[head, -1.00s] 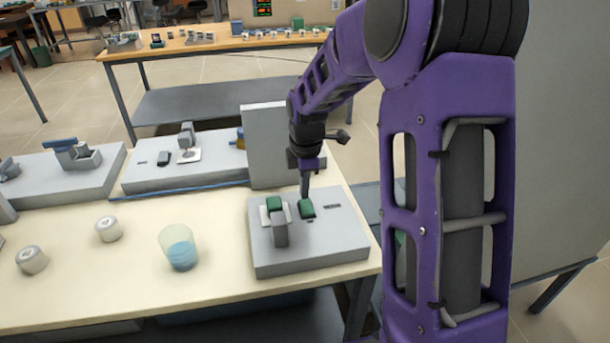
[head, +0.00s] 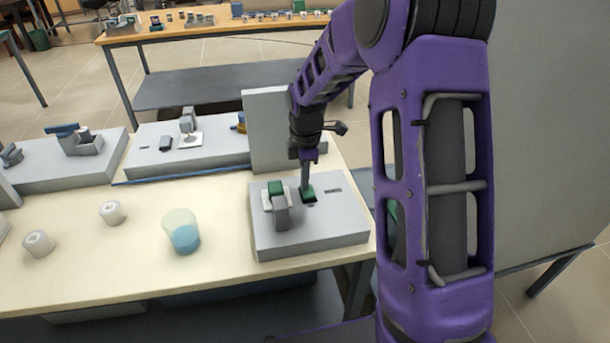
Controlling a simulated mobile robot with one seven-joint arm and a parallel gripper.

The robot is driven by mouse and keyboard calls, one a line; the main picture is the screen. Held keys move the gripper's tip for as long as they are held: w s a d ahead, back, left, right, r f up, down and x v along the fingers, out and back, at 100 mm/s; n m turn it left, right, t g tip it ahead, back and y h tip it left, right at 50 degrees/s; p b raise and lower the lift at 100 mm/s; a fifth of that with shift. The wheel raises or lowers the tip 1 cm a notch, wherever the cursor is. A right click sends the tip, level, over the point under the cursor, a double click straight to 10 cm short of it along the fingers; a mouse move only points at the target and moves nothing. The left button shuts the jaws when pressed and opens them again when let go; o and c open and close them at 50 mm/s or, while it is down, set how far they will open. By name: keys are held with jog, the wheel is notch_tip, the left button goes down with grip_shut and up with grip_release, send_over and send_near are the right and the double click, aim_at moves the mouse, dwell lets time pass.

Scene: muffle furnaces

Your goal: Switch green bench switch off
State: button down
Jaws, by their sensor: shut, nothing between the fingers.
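The green bench switch (head: 309,196) is a small green rocker on top of a grey box (head: 330,237) at the right end of the near bench. My gripper (head: 305,186) is shut and points straight down, with its tips at the switch's far edge; they look to be touching it. The tips partly cover the switch, and I cannot tell its exact tilt. On the same box, left of the switch, stands a grey lever-like part with a green top (head: 275,187) on a white plate.
A grey upright panel (head: 277,135) stands behind the box. A beaker with blue liquid (head: 183,238) and two white jars (head: 112,213) stand to the left. Other grey units (head: 150,165) line the bench's back. Bare bench top (head: 120,270) lies in front.

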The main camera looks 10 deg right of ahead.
aim_at(308, 196)
jog(key=shift+s+f, duration=0.15)
jog(key=shift+s, duration=0.05)
jog(key=shift+s, duration=0.75)
jog(key=shift+r, duration=0.2)
jog(key=shift+a+r+p, duration=0.1)
jog(key=shift+r+p, duration=0.45)
jog(key=shift+p, duration=0.1)
notch_tip(308, 196, up, 13)
jog(key=s+p, duration=0.1)
jog(key=p, duration=0.2)
jog(key=shift+s+f, duration=0.15)
jog(key=shift+s, duration=0.25)
